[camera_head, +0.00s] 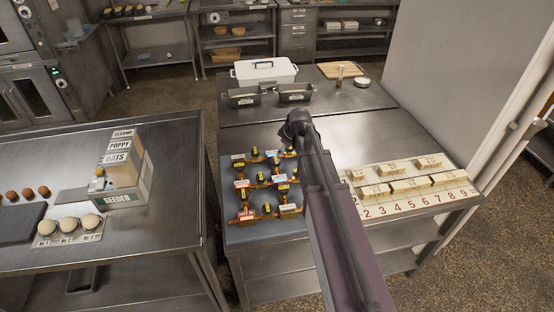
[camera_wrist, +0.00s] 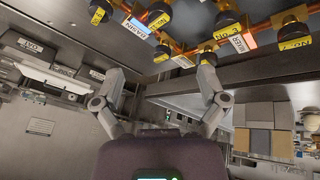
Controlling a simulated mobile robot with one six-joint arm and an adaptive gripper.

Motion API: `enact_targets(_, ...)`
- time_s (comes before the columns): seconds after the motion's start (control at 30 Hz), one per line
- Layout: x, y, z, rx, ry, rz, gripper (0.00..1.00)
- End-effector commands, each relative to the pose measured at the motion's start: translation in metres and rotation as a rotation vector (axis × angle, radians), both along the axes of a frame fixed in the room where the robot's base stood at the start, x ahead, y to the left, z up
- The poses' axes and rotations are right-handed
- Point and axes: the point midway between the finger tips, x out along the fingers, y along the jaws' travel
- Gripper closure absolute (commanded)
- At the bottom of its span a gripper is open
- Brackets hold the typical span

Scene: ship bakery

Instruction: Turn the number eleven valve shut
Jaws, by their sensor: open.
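A bank of copper pipes with valves (camera_head: 268,183) stands on a grey board on the middle bench. The valves have dark knobs with yellow number tags, and white, blue and red labels sit between them. In the wrist view several valves (camera_wrist: 159,21) cross the top, with their tags turned and mostly too small to read. I cannot tell which valve is number eleven. My gripper (camera_wrist: 162,68) is open and empty, its fingers spread below the pipes and apart from them. In the head view my arm covers the right edge of the bank.
Right of the arm, wooden blocks stand on a numbered strip (camera_head: 418,199). Behind are dark tins (camera_head: 295,93), a white lidded box (camera_head: 265,71) and a cutting board (camera_head: 343,70). A seeder box (camera_head: 126,176) stands on the left bench. Bare steel lies behind the bank.

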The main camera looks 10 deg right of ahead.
Motion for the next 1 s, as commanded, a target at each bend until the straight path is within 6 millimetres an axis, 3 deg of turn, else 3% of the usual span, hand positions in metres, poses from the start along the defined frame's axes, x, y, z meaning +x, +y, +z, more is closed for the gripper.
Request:
enact_targets(0.47,0.001,0.0,-0.006,0.0,0.002,-0.003,0.08)
enact_targets(1.0,0.017,0.004,-0.043,0.0,0.002,-0.004,0.08)
